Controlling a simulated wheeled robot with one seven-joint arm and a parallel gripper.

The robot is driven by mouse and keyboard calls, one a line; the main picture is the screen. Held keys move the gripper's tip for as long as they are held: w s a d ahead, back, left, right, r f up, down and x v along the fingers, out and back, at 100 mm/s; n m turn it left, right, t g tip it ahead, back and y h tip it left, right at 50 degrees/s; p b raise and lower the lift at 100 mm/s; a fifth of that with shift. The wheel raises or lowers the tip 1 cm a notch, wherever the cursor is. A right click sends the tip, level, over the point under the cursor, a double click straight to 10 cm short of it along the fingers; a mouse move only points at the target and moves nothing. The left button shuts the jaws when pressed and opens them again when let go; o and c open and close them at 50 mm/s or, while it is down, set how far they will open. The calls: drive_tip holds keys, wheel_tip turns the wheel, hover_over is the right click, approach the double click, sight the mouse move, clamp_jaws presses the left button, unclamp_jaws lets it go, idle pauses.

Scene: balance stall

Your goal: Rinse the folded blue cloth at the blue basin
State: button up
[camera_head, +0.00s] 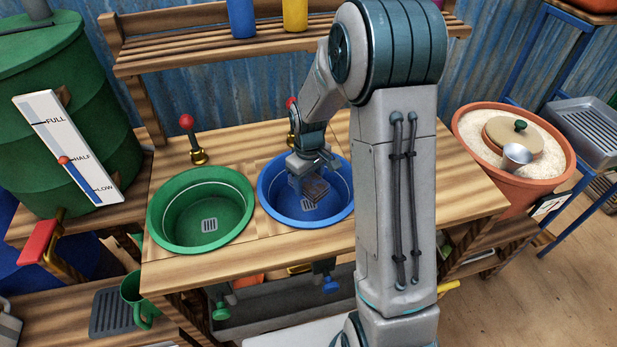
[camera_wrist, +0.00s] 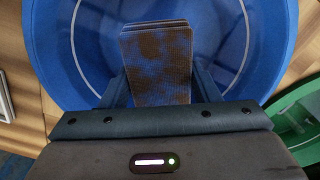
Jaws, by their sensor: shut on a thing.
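The folded blue cloth (camera_wrist: 157,62) shows in the wrist view between my fingers, with large brown patches over its blue. My gripper (camera_head: 309,178) is shut on the cloth and holds it over the blue basin (camera_head: 336,205). The blue basin also fills most of the wrist view (camera_wrist: 60,50). In the head view the cloth (camera_head: 315,189) is a small dark piece under my gripper, inside the basin's outline. I cannot tell its exact height above the basin floor. A red-knobbed lever (camera_head: 291,103) behind the blue basin is partly hidden by my arm.
A green basin (camera_head: 165,222) stands to the left, with a red-knobbed lever (camera_head: 187,122) behind it. A green barrel (camera_head: 95,150) with a level gauge (camera_head: 68,150) is at far left. A terracotta pot (camera_head: 490,175) of pale grains is at right. A shelf (camera_head: 180,62) runs behind.

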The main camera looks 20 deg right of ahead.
sight(309, 179)
drive_tip(key=shift+f+b, duration=1.75)
drive_tip(key=shift+f, duration=1.05)
drive_tip(key=shift+r, duration=0.1)
idle(0.4)
drive_tip(key=shift+r+p, duration=4.4)
drive_tip(key=shift+r, duration=1.6)
drive_tip(key=shift+r+p, duration=1.4)
drive_tip(key=shift+r, duration=0.65)
